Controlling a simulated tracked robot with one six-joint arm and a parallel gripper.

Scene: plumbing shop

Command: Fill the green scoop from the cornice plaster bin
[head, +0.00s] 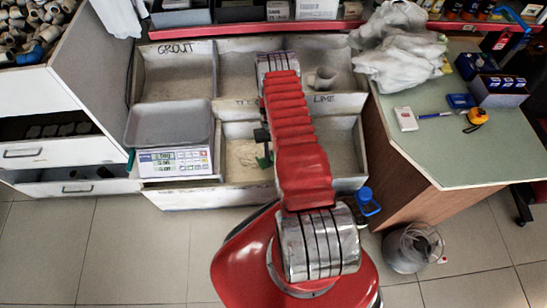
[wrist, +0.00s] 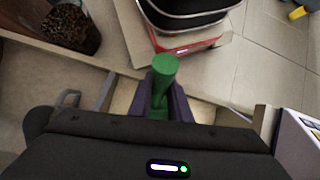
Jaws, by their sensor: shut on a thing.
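The green scoop (head: 265,161) shows as a small patch beside my red arm, over the front bin with pale powder (head: 243,160). My gripper (head: 262,140) is mostly hidden by the arm in the head view. In the wrist view its dark fingers (wrist: 160,103) are shut on the scoop's green handle (wrist: 162,72), which points toward the top of the picture. The scoop's bowl is hidden, so I cannot tell whether it holds anything or touches the powder. I cannot read a cornice plaster label; the label behind this bin is mostly covered by my arm.
A scale (head: 175,160) with a grey tray (head: 170,124) stands left of the powder bin. The grout bin (head: 178,75) is behind it; a lime label (head: 323,99) is right of my arm. A green-topped desk (head: 450,150) stands right. A wire basket (head: 405,248) is on the floor.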

